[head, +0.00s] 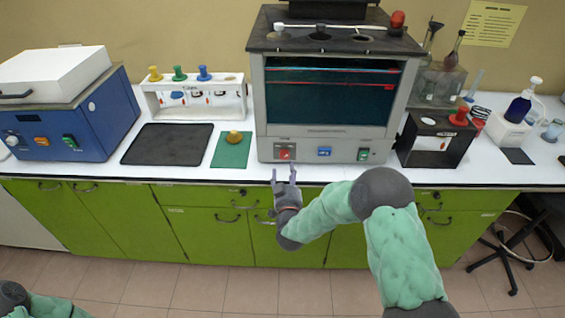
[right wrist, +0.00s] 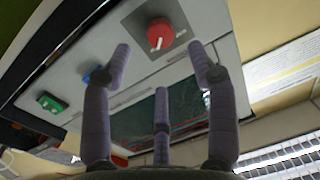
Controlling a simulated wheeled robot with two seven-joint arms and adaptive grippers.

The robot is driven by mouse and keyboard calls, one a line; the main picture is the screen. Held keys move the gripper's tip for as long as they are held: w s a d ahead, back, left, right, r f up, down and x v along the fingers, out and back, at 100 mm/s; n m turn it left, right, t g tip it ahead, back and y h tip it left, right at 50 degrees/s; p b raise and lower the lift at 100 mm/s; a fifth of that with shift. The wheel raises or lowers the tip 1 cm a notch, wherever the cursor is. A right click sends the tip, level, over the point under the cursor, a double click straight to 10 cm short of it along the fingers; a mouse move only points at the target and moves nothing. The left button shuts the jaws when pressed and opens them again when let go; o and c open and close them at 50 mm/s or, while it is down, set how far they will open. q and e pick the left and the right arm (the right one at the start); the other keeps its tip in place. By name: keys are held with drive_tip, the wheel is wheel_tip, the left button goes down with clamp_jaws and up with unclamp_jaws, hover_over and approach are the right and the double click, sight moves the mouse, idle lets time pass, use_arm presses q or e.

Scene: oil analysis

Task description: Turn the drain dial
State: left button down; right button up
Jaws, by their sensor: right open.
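A red dial (head: 284,153) with a white pointer mark sits on a square plate at the lower left of the grey machine's front panel. In the right wrist view the dial (right wrist: 160,33) shows beyond the spread fingers, roughly between the two outer tips. My right gripper (head: 284,175) is open and empty, just below and in front of the dial in the head view. Its fingers (right wrist: 161,68) appear apart from the dial. No label reading "drain" is legible. My left gripper is not in view; only part of my left arm shows at the bottom left.
A green mat (head: 226,156) with a yellow-knobbed piece lies left, and a black stand (head: 408,152) stands right. The counter's front edge runs below the panel.

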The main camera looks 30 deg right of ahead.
sight(285, 157)
drive_tip(key=b+x, duration=0.1)
drive_tip(key=x, duration=0.6)
drive_tip(key=shift+c, duration=0.3)
drive_tip(key=c, duration=1.1)
